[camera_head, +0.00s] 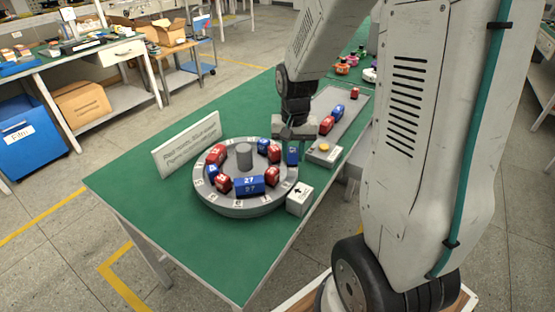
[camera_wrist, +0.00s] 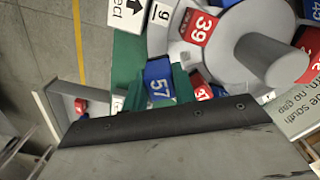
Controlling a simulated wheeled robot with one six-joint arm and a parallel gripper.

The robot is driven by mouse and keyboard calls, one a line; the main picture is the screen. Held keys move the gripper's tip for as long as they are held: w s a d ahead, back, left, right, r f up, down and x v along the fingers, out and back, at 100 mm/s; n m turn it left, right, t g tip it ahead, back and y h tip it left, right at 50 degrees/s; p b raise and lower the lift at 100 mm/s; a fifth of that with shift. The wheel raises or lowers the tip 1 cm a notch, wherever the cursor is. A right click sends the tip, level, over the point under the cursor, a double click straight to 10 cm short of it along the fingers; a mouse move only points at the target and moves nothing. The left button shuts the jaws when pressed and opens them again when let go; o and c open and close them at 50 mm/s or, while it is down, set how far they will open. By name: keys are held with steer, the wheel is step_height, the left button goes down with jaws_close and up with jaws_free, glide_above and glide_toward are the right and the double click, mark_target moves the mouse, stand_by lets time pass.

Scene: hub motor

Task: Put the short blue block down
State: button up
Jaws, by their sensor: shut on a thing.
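My gripper (camera_head: 293,137) is shut on a short blue block (camera_head: 293,156) and holds it at the right edge of the round grey hub (camera_head: 236,206). In the wrist view the block (camera_wrist: 158,82) shows the number 57 and sits beside the hub's rim. Whether its underside touches anything is hidden. The hub carries several red blocks and blue blocks around a central grey post (camera_head: 244,156). A wide blue block marked 27 (camera_head: 250,185) lies at its front. A red block marked 39 (camera_wrist: 201,26) shows in the wrist view.
A white sign (camera_head: 187,143) stands behind the hub at left. A white box with an arrow (camera_head: 300,199) and a box with a yellow button (camera_head: 324,153) stand to the right. A grey strip (camera_head: 345,118) bears red and blue blocks. The green table (camera_head: 130,190) is clear at left.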

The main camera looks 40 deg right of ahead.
steer(key=w, duration=0.1)
steer(key=w+a, duration=0.2)
steer(key=shift+w+a+f, duration=0.2)
steer(key=shift+w+f, duration=0.05)
steer(key=shift+w, duration=0.1)
steer(key=shift+f, duration=1.7)
steer(key=o, duration=1.1)
steer(key=shift+f, duration=0.15)
steer(key=shift+c, duration=0.2)
